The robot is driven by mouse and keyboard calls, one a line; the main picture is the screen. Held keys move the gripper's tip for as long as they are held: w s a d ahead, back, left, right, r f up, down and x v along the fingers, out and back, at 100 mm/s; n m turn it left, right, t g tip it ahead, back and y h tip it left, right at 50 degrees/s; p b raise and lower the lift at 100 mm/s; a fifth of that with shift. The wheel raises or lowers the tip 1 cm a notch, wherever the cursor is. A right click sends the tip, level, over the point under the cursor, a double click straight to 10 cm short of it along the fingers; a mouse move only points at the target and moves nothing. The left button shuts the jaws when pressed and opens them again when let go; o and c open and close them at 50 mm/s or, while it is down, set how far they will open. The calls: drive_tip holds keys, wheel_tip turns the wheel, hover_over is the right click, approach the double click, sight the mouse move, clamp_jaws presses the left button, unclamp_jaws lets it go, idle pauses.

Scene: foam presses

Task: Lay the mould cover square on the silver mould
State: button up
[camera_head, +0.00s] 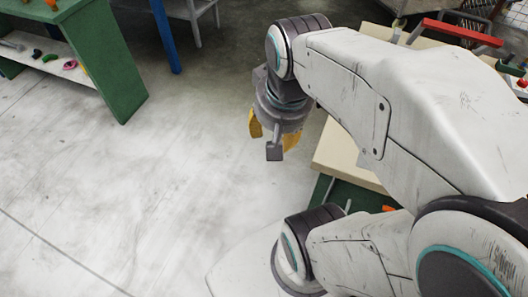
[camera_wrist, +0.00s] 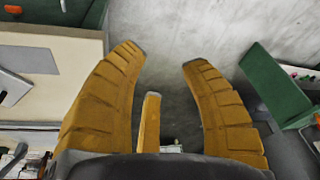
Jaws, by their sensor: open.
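My gripper (camera_head: 268,133) hangs over bare floor, left of a beige-topped bench (camera_head: 343,160). In the wrist view its yellow-brown fingers (camera_wrist: 160,60) are spread apart with only floor between them, so it is open and empty. I cannot make out the mould cover or the silver mould for certain in either view. A flat grey piece (camera_wrist: 14,86) lies on the beige top at the left of the wrist view, cut off by the frame edge; I cannot tell what it is. My arm hides much of the bench in the head view.
A green bench (camera_head: 120,65) with small coloured items on its shelf stands at upper left. A blue post (camera_head: 165,35) stands at the back. A red bar (camera_head: 462,32) shows at upper right. The floor (camera_head: 120,190) at left is clear.

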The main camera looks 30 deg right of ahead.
drive_tip(key=shift+o, duration=1.2)
drive_tip(key=s+a+n, duration=0.1)
drive_tip(key=s+a+f+n, duration=0.1)
drive_tip(key=n, duration=0.1)
drive_tip(key=s+a+f+n, duration=0.1)
drive_tip(key=a+n, duration=0.1)
drive_tip(key=shift+y, duration=0.3)
